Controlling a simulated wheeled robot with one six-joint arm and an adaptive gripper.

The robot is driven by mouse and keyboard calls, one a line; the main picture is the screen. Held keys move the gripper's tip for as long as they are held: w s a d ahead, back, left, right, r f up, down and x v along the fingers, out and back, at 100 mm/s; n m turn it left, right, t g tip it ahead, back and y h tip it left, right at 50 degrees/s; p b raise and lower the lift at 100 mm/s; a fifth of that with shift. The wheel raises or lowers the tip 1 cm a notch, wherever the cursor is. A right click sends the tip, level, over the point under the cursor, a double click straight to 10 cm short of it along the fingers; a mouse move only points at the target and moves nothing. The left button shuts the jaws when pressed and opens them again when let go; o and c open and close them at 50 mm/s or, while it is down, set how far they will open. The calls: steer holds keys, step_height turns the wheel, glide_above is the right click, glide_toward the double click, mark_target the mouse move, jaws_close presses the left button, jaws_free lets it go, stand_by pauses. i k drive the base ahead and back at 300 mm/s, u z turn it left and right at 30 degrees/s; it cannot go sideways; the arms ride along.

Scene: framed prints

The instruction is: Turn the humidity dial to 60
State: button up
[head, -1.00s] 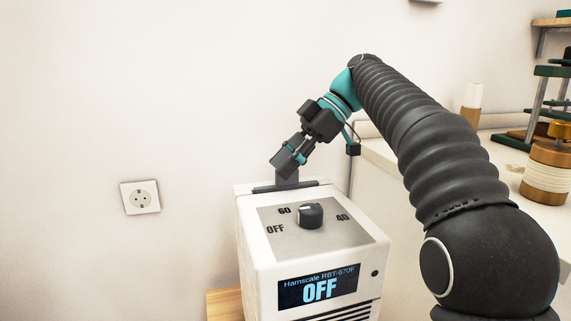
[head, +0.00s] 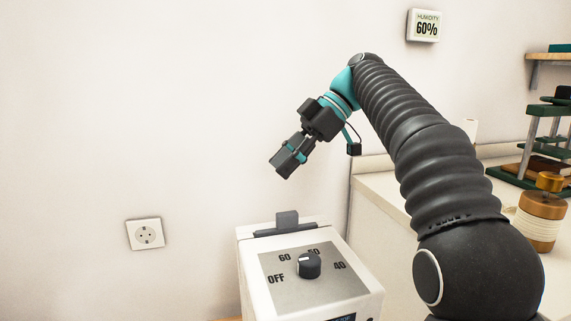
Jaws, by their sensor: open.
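The humidity dial (head: 309,264) is a round dark knob on the grey top panel (head: 333,290) of a white box-shaped machine (head: 256,291). The labels OFF, 60, 50 and 40 run around it, and the 50 is partly covered by the knob. A short white mark shows on the knob's left side; I cannot tell exactly which label it points at. My gripper (head: 283,168) is open and empty, above and behind the dial, touching nothing visible. The machine's front display (head: 342,318) is almost wholly cut off by the bottom edge.
A dark upright tab (head: 287,221) stands at the machine's back edge. A wall socket (head: 145,234) is at left. A pale counter (head: 385,190) at right holds a copper-and-cream jar (head: 540,218) and a green rack (head: 535,140).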

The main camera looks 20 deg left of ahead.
mark_target(309, 263)
steer(key=u, duration=1)
steer(key=k, duration=0.5)
